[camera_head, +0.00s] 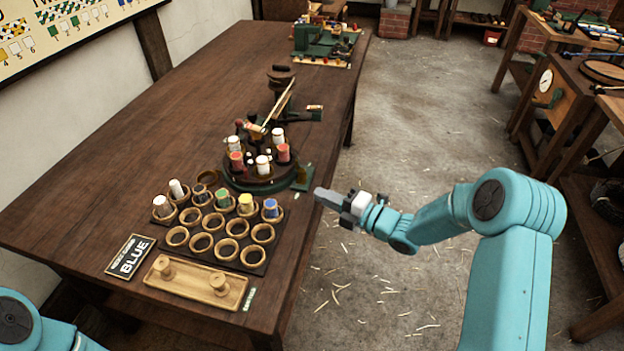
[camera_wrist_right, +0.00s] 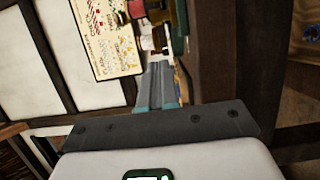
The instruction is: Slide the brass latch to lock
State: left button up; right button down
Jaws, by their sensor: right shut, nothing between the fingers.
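A round dark carousel (camera_head: 232,178) with red and white bobbins stands on the long wooden table. A green bracket (camera_head: 301,182) juts from its right side, near the table edge. A small pale piece there may be the brass latch, but it is too small to tell. My right gripper (camera_head: 317,192) is shut and empty, just right of and below the bracket, with a visible gap. In the right wrist view its closed fingers (camera_wrist_right: 157,85) point toward the table hardware. Only a part of my left arm shows at the lower left; its gripper is out of view.
A rack of wooden rings (camera_head: 202,242) with several bobbins stands left of the carousel's front. Nearer are a wooden tray (camera_head: 190,292) and a "BLUE" sign (camera_head: 130,257). A green machine (camera_head: 322,42) stands at the far end.

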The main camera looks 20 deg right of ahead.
aim_at(302, 175)
jog(key=w, duration=0.2)
jog(key=w+a, duration=0.1)
jog(key=w, duration=0.2)
jog(key=shift+w+a+p, duration=0.1)
jog(key=shift+a+p, duration=0.05)
jog(key=shift+p, duration=0.25)
jog(key=shift+w, duration=0.45)
pick_arm(q)
jog(key=shift+r, duration=0.6)
